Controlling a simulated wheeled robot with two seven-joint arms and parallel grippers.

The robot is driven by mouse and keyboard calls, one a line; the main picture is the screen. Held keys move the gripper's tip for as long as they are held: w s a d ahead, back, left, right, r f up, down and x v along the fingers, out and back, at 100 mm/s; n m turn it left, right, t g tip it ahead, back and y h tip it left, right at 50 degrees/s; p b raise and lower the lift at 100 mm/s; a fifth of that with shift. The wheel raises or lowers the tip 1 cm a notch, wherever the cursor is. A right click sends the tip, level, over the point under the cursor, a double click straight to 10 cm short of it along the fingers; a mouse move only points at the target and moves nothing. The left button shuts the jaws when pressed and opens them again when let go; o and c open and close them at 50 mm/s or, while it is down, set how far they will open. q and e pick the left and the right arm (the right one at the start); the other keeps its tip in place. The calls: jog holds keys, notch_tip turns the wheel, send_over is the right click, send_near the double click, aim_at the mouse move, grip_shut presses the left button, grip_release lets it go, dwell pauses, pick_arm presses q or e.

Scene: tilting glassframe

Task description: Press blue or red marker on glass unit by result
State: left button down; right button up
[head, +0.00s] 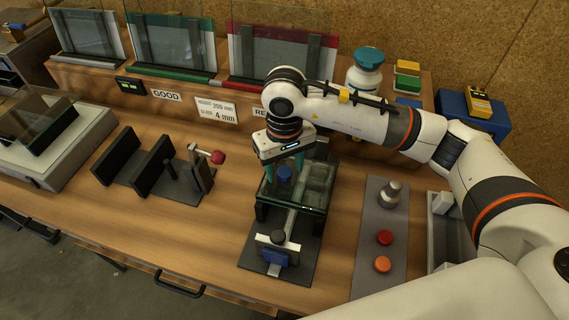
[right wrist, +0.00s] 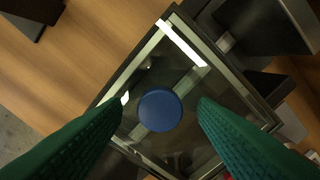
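The glass unit (head: 313,186) is a framed pane on a dark fixture right of centre. A round blue marker (head: 285,173) is over its pane; in the right wrist view the blue disc (right wrist: 160,110) appears against the glass. My right gripper (head: 284,163) points down above it, its green fingers (right wrist: 163,108) apart on either side of the disc, with gaps visible. Whether the disc touches the glass is hard to tell. A red round piece (head: 384,237) and an orange one (head: 382,263) sit on a grey strip. My left gripper is not in view.
A metal knobbed piece (head: 390,193) stands on the grey strip. A dark slotted stand (head: 150,165) and red-ball lever (head: 217,157) are left. Framed panes (head: 280,50) stand behind, above a GOOD label (head: 166,95). Bare wood lies left of the fixture.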

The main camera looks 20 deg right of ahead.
jog(key=shift+r, duration=0.1)
notch_tip(320, 180, up, 12)
jog(key=b, duration=0.2)
dwell(0.4)
